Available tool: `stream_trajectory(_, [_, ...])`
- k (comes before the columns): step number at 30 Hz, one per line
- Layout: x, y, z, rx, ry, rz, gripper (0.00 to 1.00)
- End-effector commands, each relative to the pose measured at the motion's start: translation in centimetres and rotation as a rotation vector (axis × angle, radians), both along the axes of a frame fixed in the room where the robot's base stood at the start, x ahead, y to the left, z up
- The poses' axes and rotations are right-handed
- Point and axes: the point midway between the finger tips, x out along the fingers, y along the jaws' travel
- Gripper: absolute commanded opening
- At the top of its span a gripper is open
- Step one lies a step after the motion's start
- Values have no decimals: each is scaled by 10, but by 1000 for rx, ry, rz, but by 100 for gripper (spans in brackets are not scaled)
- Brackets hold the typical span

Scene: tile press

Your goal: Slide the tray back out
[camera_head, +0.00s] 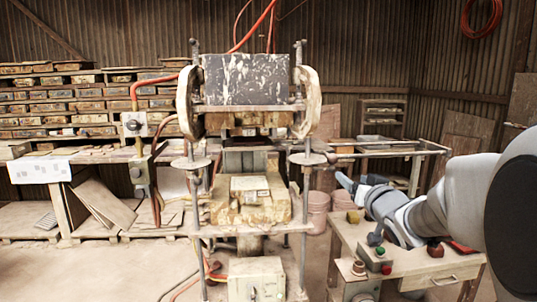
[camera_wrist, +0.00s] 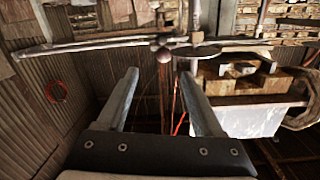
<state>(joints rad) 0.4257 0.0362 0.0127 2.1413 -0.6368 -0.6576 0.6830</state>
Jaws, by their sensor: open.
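The tile press (camera_head: 248,90) stands in the middle of the head view. A worn, yellowish tray-like part (camera_head: 225,212) sits low between its posts, with a smaller block (camera_head: 250,187) on top; I cannot tell for certain which piece is the tray. My gripper (camera_head: 347,182) is to the right of the press, apart from that part. In the wrist view my gripper (camera_wrist: 158,76) is open, with nothing between its fingers. A metal bar with a round knob (camera_wrist: 163,54) crosses beyond the fingertips. The tray cannot be made out clearly in the wrist view.
A small wooden table (camera_head: 440,268) with a green-and-red button box (camera_head: 375,260) stands below my arm. A control cabinet (camera_head: 255,279) is at the press's foot. Shelves of tiles (camera_head: 75,100) line the left wall. Pinkish buckets (camera_head: 318,212) stand behind the press.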

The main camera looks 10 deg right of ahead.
Motion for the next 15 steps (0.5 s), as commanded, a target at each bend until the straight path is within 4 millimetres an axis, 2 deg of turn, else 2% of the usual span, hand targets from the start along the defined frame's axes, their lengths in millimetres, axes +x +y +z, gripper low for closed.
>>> stream_trajectory(8, [10,2,6,24,-49,39,68])
stream_trajectory(15, [47,2,6,24,-47,38,68])
